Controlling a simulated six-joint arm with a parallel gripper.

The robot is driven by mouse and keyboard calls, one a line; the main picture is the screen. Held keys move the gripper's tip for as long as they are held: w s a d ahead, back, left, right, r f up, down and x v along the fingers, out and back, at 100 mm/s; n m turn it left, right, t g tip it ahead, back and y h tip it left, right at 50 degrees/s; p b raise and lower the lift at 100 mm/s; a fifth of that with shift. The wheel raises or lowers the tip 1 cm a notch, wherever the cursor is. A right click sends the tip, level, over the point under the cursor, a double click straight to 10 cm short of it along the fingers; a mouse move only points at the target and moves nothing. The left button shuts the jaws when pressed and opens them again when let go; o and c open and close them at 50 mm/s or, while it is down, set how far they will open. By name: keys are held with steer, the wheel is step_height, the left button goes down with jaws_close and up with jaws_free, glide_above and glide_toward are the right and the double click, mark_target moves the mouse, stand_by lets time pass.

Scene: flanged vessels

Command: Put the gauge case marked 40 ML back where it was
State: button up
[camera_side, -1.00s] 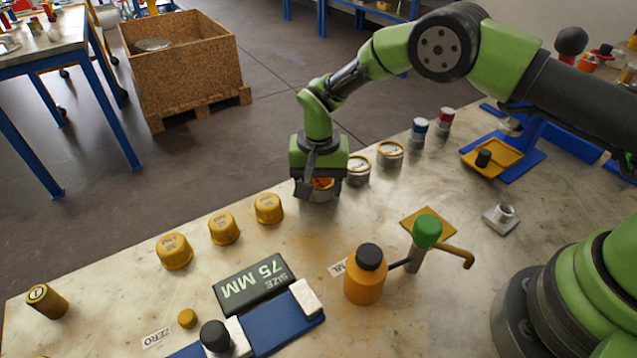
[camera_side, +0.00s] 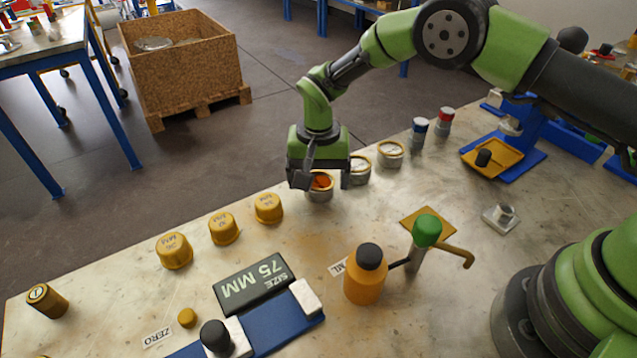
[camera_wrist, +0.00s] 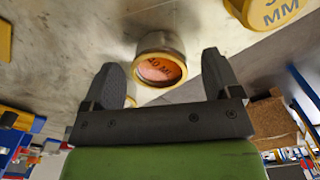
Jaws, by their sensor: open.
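The gauge case marked 40 ML (camera_wrist: 162,70) is a short metal cylinder with a yellow rim and an orange-red face. In the side view this case (camera_side: 320,188) stands on the bench at the right end of the row of yellow caps, partly hidden by my gripper. My gripper (camera_side: 325,178) is open just above it, with the fingers to either side. In the wrist view my gripper (camera_wrist: 160,75) has the case between and beyond its spread fingertips, with gaps on both sides.
Two similar gauge cases (camera_side: 358,171) (camera_side: 390,154) stand close to the right. Yellow caps (camera_side: 268,208) stand to the left. An orange bottle (camera_side: 365,280) and a green-topped post (camera_side: 426,235) stand nearer the front. The bench between is clear.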

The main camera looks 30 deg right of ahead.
step_height(320, 180, up, 11)
step_height(320, 180, up, 8)
steer(key=r+t, duration=0.1)
glide_above(319, 184)
steer(key=s+d, duration=0.3)
steer(key=s+d+r+n+t+y, duration=0.1)
steer(key=s+d+r+t+y, duration=0.15)
steer(key=s+r, duration=0.5)
steer(key=s+d+n+t, duration=0.1)
steer(key=s+d+t, duration=0.1)
steer(key=s, duration=0.5)
steer(key=s+d+r+t, duration=0.1)
steer(key=s+d, duration=0.1)
steer(key=s, duration=0.6)
steer(key=shift+r+n+t, duration=0.2)
steer(key=shift+n+t, duration=0.15)
steer(key=shift+n, duration=0.05)
steer(key=shift+s+h, duration=0.1)
steer(key=shift+h, duration=0.15)
